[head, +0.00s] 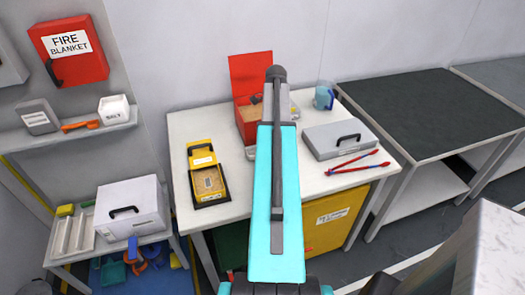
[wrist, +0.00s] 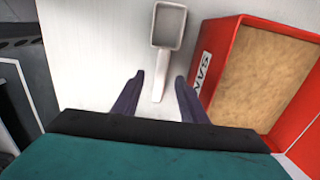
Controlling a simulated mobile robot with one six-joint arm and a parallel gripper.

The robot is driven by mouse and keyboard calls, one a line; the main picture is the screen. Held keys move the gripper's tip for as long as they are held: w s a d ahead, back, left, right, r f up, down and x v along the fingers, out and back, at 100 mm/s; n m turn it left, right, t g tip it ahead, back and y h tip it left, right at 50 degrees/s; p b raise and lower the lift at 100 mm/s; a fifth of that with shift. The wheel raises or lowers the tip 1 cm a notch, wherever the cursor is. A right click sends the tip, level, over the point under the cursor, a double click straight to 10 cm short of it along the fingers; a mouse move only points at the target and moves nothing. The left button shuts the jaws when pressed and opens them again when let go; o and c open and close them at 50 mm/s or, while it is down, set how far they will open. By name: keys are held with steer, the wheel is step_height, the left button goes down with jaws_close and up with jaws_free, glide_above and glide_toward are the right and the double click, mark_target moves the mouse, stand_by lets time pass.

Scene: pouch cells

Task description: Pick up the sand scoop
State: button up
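The sand scoop (wrist: 167,28) is light grey with a square, hollow head and a straight handle. In the wrist view it lies on the white table top (wrist: 110,40), head away from me. My gripper (wrist: 158,82) is open, with its two dark fingers on either side of the handle and a gap on each side. I cannot tell how far above the handle the fingers are. The red sand box (wrist: 270,75) is just right of the scoop. In the head view my arm hides the gripper and most or all of the scoop.
The red box's lid (head: 250,75) stands open in the head view. A yellow case (head: 206,175) lies left on the table. A grey case (head: 340,139), red-and-blue tongs (head: 352,165) and a blue jug (head: 324,96) are on the right. A dark-topped table (head: 430,108) stands beyond.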

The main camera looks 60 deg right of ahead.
steer(key=shift+f, duration=0.1)
steer(key=shift+d+f+p, duration=0.15)
steer(key=shift+f+p, duration=0.9)
steer(key=shift+f, duration=1.45)
jaws_close()
